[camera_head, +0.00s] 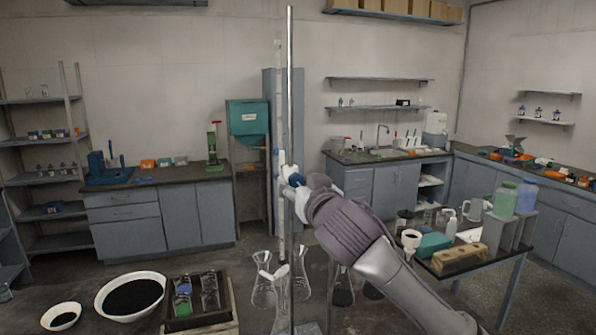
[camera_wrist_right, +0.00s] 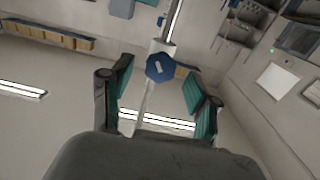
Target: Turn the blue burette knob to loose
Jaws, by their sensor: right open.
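The blue burette knob (camera_wrist_right: 160,68) is many-sided with a pale mark on its face. In the right wrist view it sits between and beyond the two teal-padded fingers of my right gripper (camera_wrist_right: 158,83), with gaps on both sides. No contact shows. In the head view a small blue part (camera_head: 296,180) shows at the end of my right arm, by the burette (camera_head: 280,215); I cannot tell whether it is the knob. The fingers are hard to make out there. The tall metal stand rod (camera_head: 290,80) runs just beside the burette. My left gripper is out of view.
Several glass flasks (camera_head: 263,290) stand on the near bench around the burette. White bowls of dark grains (camera_head: 155,281) and a dark tray (camera_head: 176,324) are at the left. A side table (camera_head: 510,262) with bottles and a wooden rack (camera_head: 450,267) is at the right.

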